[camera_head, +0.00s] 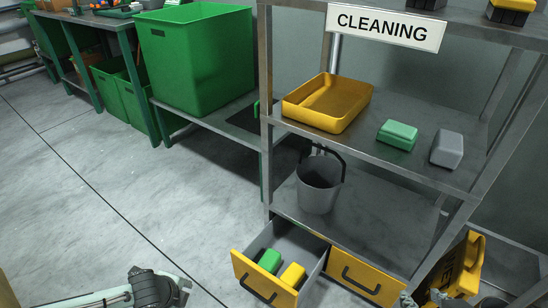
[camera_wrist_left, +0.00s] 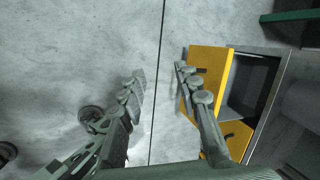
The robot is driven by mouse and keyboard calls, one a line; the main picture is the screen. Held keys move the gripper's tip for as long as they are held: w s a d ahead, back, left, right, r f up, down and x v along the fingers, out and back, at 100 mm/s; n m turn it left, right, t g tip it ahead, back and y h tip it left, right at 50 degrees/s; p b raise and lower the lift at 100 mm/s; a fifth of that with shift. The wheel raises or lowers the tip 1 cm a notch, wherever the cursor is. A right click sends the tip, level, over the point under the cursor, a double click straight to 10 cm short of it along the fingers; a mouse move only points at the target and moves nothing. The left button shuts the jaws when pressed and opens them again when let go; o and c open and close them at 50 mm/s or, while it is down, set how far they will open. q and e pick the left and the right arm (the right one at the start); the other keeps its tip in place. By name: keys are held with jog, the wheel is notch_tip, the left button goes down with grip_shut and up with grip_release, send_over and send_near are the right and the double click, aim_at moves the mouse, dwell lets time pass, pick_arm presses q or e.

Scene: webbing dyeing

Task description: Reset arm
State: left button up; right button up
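In the left wrist view my left gripper (camera_wrist_left: 161,78) is open, with its two fingers apart and only bare floor between them. Its right finger overlaps a yellow drawer front in the picture; contact cannot be told. In the head view a jointed part of my left arm shows at the bottom left. My right gripper (camera_head: 424,298) is at the bottom right edge, largely cut off, close to the lower shelf front and a yellow sign. Its opening cannot be made out.
A pulled-out yellow-front drawer (camera_head: 258,287) holds a green block (camera_head: 269,260) and a yellow block (camera_head: 293,275). Beside it is a shut drawer (camera_head: 355,278). The CLEANING shelf carries a yellow tray (camera_head: 328,101) and a grey bucket (camera_head: 319,184). Floor at left is clear.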

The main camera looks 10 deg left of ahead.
pick_arm(q)
jog(key=w+r+n+t, duration=0.3)
jog(key=r+n+t, duration=0.35)
jog(key=r, duration=1.55)
jog(key=s+d+f+n+g+h, duration=0.1)
jog(key=d+f+n+g+h, duration=0.1)
jog(key=d+n, duration=0.9)
jog(key=s+a+f+g+y+p, duration=0.1)
jog(key=s+a+f+g+p, duration=0.1)
jog(key=f, duration=0.5)
jog(key=s+a+f+g+y+p, duration=0.1)
jog(key=s+a+f+g+p, duration=0.2)
jog(key=s+a+f+p, duration=0.1)
notch_tip(320, 180, down, 3)
jog(key=shift+s+a+r+m+g, duration=0.15)
jog(key=shift+s+a+m+g, duration=0.2)
jog(key=shift+s, duration=0.3)
pick_arm(e)
jog(key=s+d+f+g+h, duration=0.1)
jog(key=s+d+f+g, duration=0.2)
jog(key=f, duration=0.4)
jog(key=s+d+f+m+g, duration=0.1)
jog(key=s+d+f+g, duration=0.2)
jog(key=f, duration=0.3)
jog(key=shift+s+d+f+h, duration=0.35)
jog(key=shift+s+d+h, duration=0.05)
jog(key=shift+s+d, duration=0.1)
